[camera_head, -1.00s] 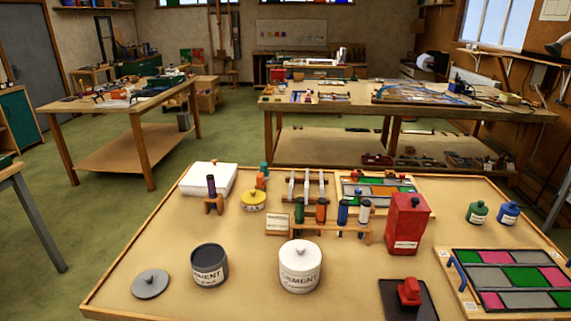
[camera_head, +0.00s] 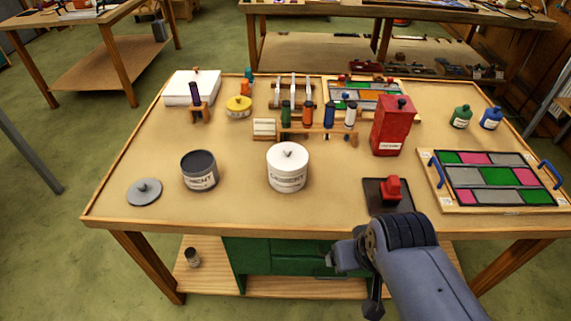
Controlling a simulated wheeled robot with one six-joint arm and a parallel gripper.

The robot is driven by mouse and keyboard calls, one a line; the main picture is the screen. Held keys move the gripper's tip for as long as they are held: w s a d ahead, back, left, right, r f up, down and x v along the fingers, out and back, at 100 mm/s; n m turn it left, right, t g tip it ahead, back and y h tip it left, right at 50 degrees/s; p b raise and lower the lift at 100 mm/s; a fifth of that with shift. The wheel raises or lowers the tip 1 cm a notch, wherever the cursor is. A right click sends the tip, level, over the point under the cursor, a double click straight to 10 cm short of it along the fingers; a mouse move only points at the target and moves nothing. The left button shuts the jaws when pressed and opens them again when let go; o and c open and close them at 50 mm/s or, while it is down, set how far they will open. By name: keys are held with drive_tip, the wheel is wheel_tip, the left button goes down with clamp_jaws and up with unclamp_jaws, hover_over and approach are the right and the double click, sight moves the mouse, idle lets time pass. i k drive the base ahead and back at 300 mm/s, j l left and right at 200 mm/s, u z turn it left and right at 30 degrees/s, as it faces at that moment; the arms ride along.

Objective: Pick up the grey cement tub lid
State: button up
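The grey cement tub lid (camera_head: 145,192) lies flat on the table at the front left, with its round knob up. The dark grey cement tub (camera_head: 199,171) stands open just right of it, apart from the lid. My arm reaches in from the bottom right, in front of the table's front edge. My gripper (camera_head: 352,283) seems to be at its left end, well to the right of the lid and apart from it. Its fingers are too unclear to tell whether they are open or shut.
A white lidded cement tub (camera_head: 287,168) stands right of the grey tub. A red block on a dark pad (camera_head: 391,190), a red canister (camera_head: 392,127) and a coloured glass panel (camera_head: 492,180) are further right. A rack of tools (camera_head: 318,129) stands behind. Bare tabletop (camera_head: 150,150) surrounds the lid.

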sight(145, 192)
drive_tip(key=u, duration=1.4)
